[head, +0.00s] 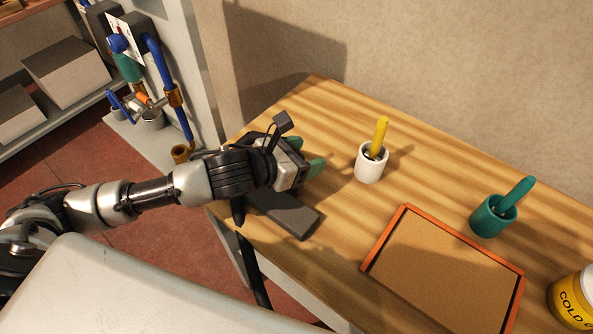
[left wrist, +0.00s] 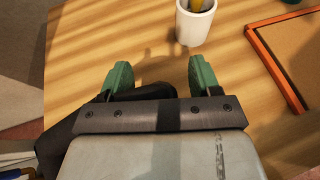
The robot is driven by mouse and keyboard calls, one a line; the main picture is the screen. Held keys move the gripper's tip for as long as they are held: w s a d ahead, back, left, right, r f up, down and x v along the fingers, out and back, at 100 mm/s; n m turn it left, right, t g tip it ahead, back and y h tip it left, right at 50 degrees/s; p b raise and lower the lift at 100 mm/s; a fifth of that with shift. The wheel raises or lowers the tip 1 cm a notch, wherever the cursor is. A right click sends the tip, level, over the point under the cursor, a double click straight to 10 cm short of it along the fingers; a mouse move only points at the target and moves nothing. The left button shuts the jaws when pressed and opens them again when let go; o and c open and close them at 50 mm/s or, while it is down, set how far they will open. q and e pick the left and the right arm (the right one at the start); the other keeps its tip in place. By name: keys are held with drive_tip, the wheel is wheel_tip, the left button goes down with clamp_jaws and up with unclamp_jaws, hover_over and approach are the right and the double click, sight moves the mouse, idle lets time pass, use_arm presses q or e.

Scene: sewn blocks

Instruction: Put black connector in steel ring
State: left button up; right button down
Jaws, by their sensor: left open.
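My left gripper (head: 306,156) is over the left end of the wooden table in the head view. Its green fingers are apart with nothing between them, as the left wrist view also shows (left wrist: 159,75). A dark grey flat block (head: 287,214) lies on the table just below and in front of the gripper; it is partly hidden by the arm. A dark shape (left wrist: 62,126) in the left wrist view, partly behind the gripper, looks like the same block. I cannot make out a black connector or a steel ring for certain. My right gripper is not in view.
A white cup (head: 369,168) with a yellow-handled tool stands right of the gripper. Farther right are an orange-rimmed tray (head: 404,208), a teal cup (head: 487,222) with a teal-handled tool, and a yellow tin (head: 572,300). A wall bounds the table's back.

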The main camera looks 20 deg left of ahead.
use_arm(q)
drive_tip(key=shift+c, duration=0.4)
drive_tip(key=c, duration=0.9)
clamp_jaws()
drive_tip(key=shift+r, duration=0.15)
